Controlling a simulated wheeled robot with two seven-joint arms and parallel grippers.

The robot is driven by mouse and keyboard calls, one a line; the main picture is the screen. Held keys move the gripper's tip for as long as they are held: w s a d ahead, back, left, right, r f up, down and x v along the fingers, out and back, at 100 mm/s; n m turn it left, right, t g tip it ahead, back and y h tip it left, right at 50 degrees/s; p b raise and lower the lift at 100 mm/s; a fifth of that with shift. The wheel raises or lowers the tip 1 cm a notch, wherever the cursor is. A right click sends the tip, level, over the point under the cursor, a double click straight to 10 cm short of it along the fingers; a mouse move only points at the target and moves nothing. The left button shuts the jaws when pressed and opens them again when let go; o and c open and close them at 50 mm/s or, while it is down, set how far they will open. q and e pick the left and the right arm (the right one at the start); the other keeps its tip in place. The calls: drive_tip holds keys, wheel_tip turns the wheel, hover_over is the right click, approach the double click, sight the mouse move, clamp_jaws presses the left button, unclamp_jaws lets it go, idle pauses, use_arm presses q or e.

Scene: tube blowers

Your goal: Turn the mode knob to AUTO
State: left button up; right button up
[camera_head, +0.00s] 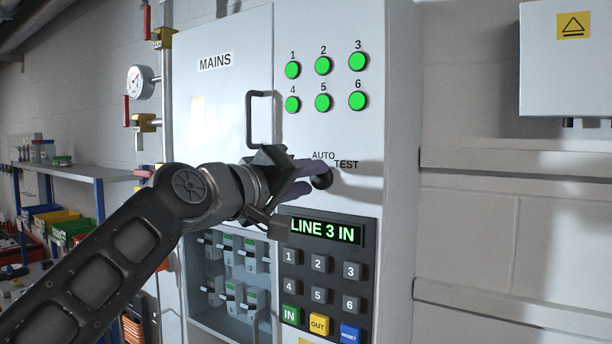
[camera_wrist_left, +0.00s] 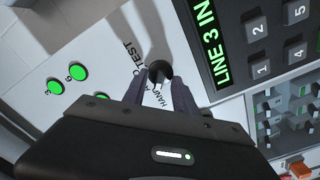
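The mode knob (camera_head: 323,179) is a small dark round knob on the grey panel, below the green lamps. It also shows in the left wrist view (camera_wrist_left: 160,71). AUTO and TEST labels stand above it in the head view; a HAND label shows beside it in the wrist view. My left gripper (camera_head: 312,178) is at the knob, its purple-grey fingers pointing at the panel. In the wrist view the fingers (camera_wrist_left: 160,84) are spread, with the knob between or just beyond their tips. I cannot tell whether they touch it. The knob's pointer direction is unclear. My right gripper is not in view.
A keypad (camera_head: 321,285) with a display reading LINE 3 IN sits just below the knob. The MAINS door handle (camera_head: 252,120) stands out left of it. Green lamps (camera_head: 323,65) are above. Switches (camera_head: 231,285) fill a recess at lower left.

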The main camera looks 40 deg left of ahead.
use_arm(q)
drive_tip(key=shift+c, duration=0.4)
clamp_jaws()
drive_tip(key=shift+m+b, duration=0.35)
drive_tip(key=shift+m, duration=0.05)
drive_tip(key=shift+f+m+b, duration=0.1)
drive_tip(key=shift+m+b, duration=0.45)
drive_tip(key=shift+m, duration=0.35)
drive_tip(key=m+b, duration=0.1)
drive_tip(key=m, duration=0.1)
drive_tip(key=shift+d+m, duration=0.1)
drive_tip(key=shift+m, duration=0.2)
drive_tip(key=m+b, duration=0.2)
drive_tip(key=m, duration=0.2)
drive_tip(key=shift+m, duration=0.3)
